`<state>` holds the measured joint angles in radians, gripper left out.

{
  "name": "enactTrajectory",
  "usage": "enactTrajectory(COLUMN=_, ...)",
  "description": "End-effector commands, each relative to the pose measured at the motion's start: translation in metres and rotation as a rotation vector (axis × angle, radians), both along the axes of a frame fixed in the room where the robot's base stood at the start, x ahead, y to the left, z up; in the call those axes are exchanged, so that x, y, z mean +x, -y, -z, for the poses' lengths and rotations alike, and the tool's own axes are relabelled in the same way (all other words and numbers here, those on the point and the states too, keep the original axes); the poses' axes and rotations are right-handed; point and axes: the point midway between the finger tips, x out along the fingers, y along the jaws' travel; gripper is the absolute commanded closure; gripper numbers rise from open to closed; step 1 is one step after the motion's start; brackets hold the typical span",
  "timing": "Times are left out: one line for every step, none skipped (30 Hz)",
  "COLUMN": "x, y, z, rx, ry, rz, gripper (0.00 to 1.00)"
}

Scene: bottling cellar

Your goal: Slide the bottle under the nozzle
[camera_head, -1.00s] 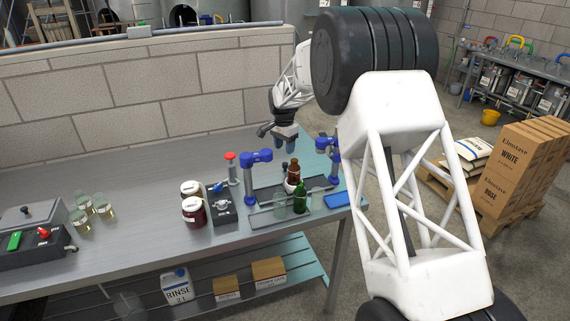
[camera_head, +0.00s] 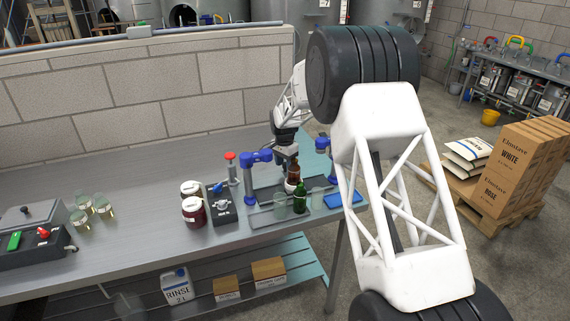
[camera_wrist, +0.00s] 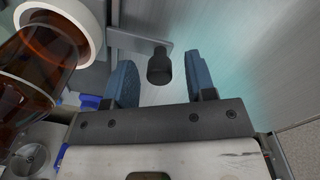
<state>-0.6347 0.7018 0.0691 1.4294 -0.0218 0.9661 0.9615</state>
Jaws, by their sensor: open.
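A brown bottle (camera_head: 293,172) with a white band stands upright on the back right of the bench, beside a green bottle (camera_head: 299,199) and a clear bottle (camera_head: 279,204). My gripper (camera_head: 288,153) is just above and behind the brown bottle, partly overlapping its top. In the wrist view the brown bottle (camera_wrist: 30,75) lies left of my open blue fingers, outside them. A dark cylinder (camera_wrist: 159,70) on a grey bracket shows between the fingers; I cannot tell whether it is the nozzle. Blue-headed stands (camera_head: 257,157) (camera_head: 325,143) flank the bottle.
A pale glass (camera_head: 317,199) and blue pad (camera_head: 341,198) sit to the right. Glasses (camera_head: 82,218) stand farther left. Open bench lies between them.

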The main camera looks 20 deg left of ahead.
Motion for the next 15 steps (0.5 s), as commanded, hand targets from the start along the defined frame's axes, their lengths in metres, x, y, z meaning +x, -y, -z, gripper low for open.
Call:
enactTrajectory(x=0.0001, y=0.0000, z=0.0002, rx=0.000, ry=0.000, rz=0.000, gripper=0.49)
enactTrajectory(x=0.0000, y=0.0000, z=0.0003, rx=0.000, ry=0.000, rz=0.000, gripper=0.49)
enactTrajectory(x=0.0001, y=0.0000, z=0.0002, rx=0.000, ry=0.000, rz=0.000, gripper=0.49)
enactTrajectory(x=0.0000, y=0.0000, z=0.0002, rx=0.000, ry=0.000, rz=0.000, gripper=0.49)
enactTrajectory(x=0.0000, y=0.0000, z=0.0002, rx=0.000, ry=0.000, rz=0.000, gripper=0.49)
enactTrajectory(x=0.0000, y=0.0000, z=0.0002, rx=0.000, ry=0.000, rz=0.000, gripper=0.49)
enactTrajectory(x=0.0000, y=-0.0001, z=0.0002, rx=0.000, ry=0.000, rz=0.000, gripper=0.49)
enactTrajectory(x=0.0000, y=0.0000, z=0.0002, rx=0.000, ry=0.000, rz=0.000, gripper=0.54)
enactTrajectory(x=0.0000, y=-0.0001, z=0.0002, rx=0.000, ry=0.000, rz=0.000, gripper=0.60)
enactTrajectory(x=0.0000, y=0.0000, z=0.0002, rx=0.000, ry=0.000, rz=0.000, gripper=0.65)
enactTrajectory(x=0.0000, y=0.0000, z=0.0002, rx=0.000, ry=0.000, rz=0.000, gripper=0.69)
enactTrajectory(x=0.0000, y=-0.0001, z=0.0002, rx=0.000, ry=0.000, rz=0.000, gripper=0.75)
enactTrajectory(x=0.0000, y=-0.0001, z=0.0002, rx=0.000, ry=0.000, rz=0.000, gripper=0.80)
enactTrajectory(x=0.0000, y=-0.0001, z=0.0002, rx=0.000, ry=0.000, rz=0.000, gripper=0.85)
enactTrajectory(x=0.0000, y=-0.0001, z=0.0001, rx=0.000, ry=0.000, rz=0.000, gripper=0.91)
